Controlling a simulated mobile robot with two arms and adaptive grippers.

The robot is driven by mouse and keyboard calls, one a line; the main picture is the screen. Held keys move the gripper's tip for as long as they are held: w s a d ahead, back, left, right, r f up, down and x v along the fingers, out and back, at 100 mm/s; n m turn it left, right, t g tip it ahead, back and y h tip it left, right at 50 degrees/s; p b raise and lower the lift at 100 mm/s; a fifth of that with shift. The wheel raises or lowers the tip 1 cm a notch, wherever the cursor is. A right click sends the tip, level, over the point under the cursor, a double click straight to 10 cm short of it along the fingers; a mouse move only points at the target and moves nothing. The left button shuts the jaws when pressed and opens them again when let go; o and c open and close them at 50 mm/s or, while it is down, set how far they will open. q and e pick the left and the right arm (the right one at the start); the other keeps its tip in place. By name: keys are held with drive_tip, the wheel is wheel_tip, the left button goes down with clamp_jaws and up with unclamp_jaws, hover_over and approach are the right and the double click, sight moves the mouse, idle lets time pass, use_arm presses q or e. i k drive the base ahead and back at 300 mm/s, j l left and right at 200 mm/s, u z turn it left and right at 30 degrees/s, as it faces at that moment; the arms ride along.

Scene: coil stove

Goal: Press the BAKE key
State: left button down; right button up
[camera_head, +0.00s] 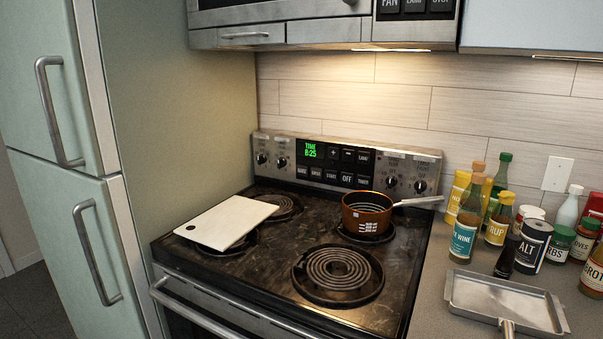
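The stove's back control panel (345,160) has a green display (311,151) reading TIME 8:25. Dark keys sit in two rows beside and below the display. The lower row's leftmost key (302,173) seems to read BAKE, but the print is small and blurred. The START key (331,176) and the OFF key (347,179) are in the same row. Neither of my grippers shows in the head view.
A copper-coloured pot (366,222) stands on the back right burner, its handle pointing right. Bottles and jars (534,245) and a metal tray (508,306) occupy the right counter. The front right coil (338,272) is bare.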

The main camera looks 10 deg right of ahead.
sight(303, 171)
drive_tip(key=i+j, duration=0.25)
drive_tip(key=i+j+z, duration=0.1)
drive_tip(key=i+j, duration=0.15)
drive_tip(key=j, duration=0.2)
drive_tip(key=i+j, duration=0.45)
drive_tip(key=j, duration=0.3)
drive_tip(key=i+j+z, duration=0.1)
drive_tip(key=i+j, duration=0.15)
drive_tip(key=j, duration=0.1)
